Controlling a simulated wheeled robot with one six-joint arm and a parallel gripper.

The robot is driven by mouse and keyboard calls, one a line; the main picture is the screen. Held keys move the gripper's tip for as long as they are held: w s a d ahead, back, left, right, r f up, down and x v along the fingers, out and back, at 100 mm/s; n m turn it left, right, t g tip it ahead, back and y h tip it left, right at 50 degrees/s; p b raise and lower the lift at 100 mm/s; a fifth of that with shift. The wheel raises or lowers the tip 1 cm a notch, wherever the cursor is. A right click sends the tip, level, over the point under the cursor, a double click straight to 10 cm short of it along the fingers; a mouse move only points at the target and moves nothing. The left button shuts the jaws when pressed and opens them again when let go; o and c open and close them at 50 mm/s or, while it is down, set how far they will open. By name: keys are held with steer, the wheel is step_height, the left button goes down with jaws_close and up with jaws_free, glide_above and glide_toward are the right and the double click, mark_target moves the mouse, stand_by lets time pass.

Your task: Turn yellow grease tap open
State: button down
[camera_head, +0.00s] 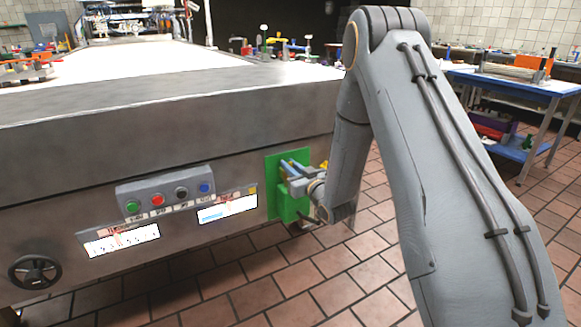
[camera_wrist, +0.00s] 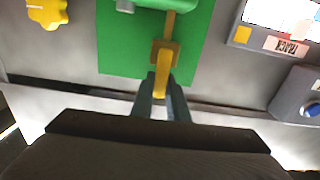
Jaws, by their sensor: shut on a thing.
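The yellow tap (camera_wrist: 162,75) has a brass-coloured body and a narrow yellow lever, mounted on a green panel (camera_wrist: 122,50) in the wrist view. My gripper (camera_wrist: 163,88) is shut on the lever, with one dark finger on each side of it. In the head view my gripper (camera_head: 291,170) is at the green panel (camera_head: 273,190) on the machine's front, and I cannot make out the tap there behind it.
A yellow knob (camera_wrist: 47,12) sits beside the green panel. A grey button box (camera_head: 167,194), labels and a black handwheel (camera_head: 34,271) are on the machine front to the left. A blue table (camera_head: 510,85) stands at right; tiled floor lies between.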

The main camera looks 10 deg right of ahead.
steer(key=c, duration=1.7)
jaws_free()
steer(key=v, duration=0.8)
steer(key=shift+p, duration=0.35)
steer(key=shift+w+a, duration=0.1)
